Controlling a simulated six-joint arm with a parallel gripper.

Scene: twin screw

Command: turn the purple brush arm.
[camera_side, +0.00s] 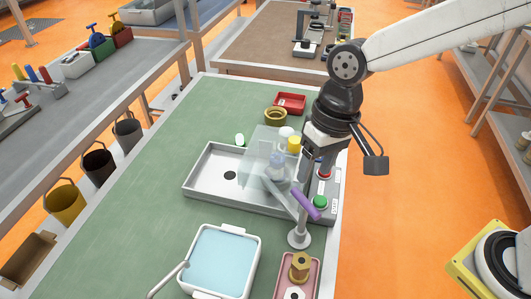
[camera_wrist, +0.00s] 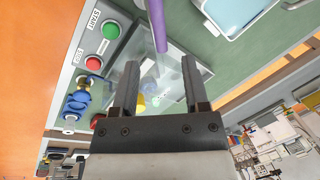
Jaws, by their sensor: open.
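The purple brush arm (camera_side: 305,205) is a short rounded bar. It sits tilted beside an upright metal post (camera_side: 299,238), at the front right of a grey tray. In the wrist view the purple arm (camera_wrist: 158,28) runs up out of the top edge, ahead of my fingers and roughly in line with the space between them. My gripper (camera_wrist: 160,72) is open, with nothing between its two dark fingers. In the side view my gripper (camera_side: 322,145) is above and behind the purple arm, and its fingertips are hard to make out. I see no contact with the arm.
A clear shield (camera_side: 258,150) stands over the grey tray (camera_side: 208,168). A panel with a green button (camera_side: 320,202) and a red button (camera_wrist: 93,62) is close on the right. A blue-topped tub (camera_side: 225,262) and a pink tray (camera_side: 310,267) are in front. Green bench is free at left.

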